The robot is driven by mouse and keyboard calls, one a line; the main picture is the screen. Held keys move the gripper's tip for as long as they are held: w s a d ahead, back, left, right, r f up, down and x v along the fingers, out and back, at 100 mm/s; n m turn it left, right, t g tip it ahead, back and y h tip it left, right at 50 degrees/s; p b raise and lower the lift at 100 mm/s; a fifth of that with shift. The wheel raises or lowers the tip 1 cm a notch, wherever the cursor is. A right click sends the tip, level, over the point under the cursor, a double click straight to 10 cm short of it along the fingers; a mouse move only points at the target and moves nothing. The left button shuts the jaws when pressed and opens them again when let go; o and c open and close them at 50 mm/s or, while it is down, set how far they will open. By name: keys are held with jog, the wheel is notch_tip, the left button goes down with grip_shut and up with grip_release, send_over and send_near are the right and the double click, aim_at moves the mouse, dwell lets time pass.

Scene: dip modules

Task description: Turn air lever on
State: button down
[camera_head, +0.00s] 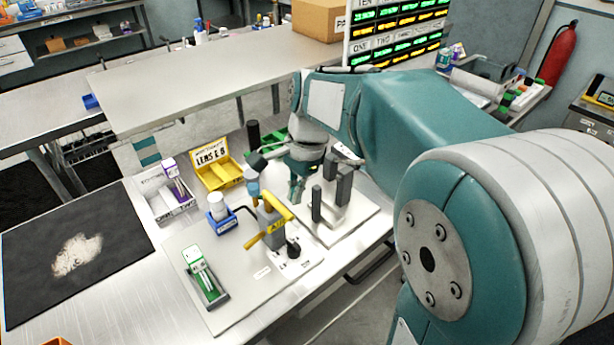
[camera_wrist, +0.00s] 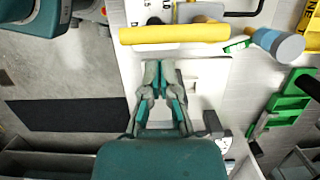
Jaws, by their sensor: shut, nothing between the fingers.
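The air lever is a yellow handle (camera_head: 268,234) on a grey valve body labelled AIR, standing on a white board in the head view. In the wrist view its yellow bar (camera_wrist: 175,33) lies across the top, just beyond my fingertips. My gripper (camera_head: 296,192) points down behind and to the right of the lever in the head view. In the wrist view my gripper (camera_wrist: 160,68) has its two fingertips together with nothing between them. A gap shows between the fingertips and the bar in the wrist view; its depth is hard to judge.
Dark upright posts (camera_head: 330,200) stand right of the lever. A blue holder with a white cup (camera_head: 220,218) and a green tray (camera_head: 205,285) sit to the left. A yellow LENS bin (camera_head: 218,172) stands behind.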

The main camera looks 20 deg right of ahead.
jog(key=shift+s+a+f, duration=0.1)
jog(key=shift+s+a, duration=0.05)
jog(key=shift+a, duration=0.25)
